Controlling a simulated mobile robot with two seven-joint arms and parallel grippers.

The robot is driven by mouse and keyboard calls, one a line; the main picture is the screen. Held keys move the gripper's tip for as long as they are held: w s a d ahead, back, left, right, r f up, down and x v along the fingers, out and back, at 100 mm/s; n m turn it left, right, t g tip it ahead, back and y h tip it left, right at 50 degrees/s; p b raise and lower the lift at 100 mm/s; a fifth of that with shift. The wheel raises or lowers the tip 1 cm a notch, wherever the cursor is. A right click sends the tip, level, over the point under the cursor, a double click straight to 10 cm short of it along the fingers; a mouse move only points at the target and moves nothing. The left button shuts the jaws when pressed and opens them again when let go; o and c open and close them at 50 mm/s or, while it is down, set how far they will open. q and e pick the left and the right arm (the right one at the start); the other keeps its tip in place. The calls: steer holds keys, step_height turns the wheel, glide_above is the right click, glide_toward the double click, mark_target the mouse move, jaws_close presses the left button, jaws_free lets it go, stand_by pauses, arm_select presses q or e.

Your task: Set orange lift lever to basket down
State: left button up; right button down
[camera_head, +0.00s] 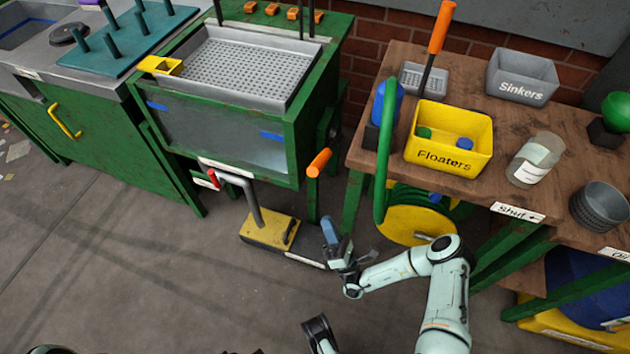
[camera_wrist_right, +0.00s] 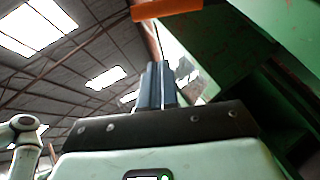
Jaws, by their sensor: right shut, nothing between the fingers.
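The orange lift lever (camera_head: 319,163) is at the right front corner of the green tank; its orange grip also shows at the top of the right wrist view (camera_wrist_right: 165,8). The grey perforated basket (camera_head: 240,68) sits at the top of the tank, above the clear front window. My right gripper (camera_head: 329,229) is below the lever and apart from it. Its fingers are shut and empty, pointing up in the right wrist view (camera_wrist_right: 157,84). A dark part, probably my left gripper (camera_head: 318,328), shows at the bottom edge; its fingers are unclear.
The wooden bench (camera_head: 510,190) on the right carries a yellow Floaters bin (camera_head: 449,140) and a grey Sinkers bin (camera_head: 522,77). A green hose loop (camera_head: 383,165) hangs at its left edge.

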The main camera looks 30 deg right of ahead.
mark_target(322, 165)
arm_select(q)
steer(key=shift+w+a+f, duration=0.2)
steer(key=shift+w, duration=0.15)
arm_select(e)
steer(key=s+d+r+x, duration=0.1)
steer(key=d+x, duration=0.1)
steer(key=x, duration=1)
steer(key=shift+r, duration=0.55)
steer(key=shift+w+a, duration=0.1)
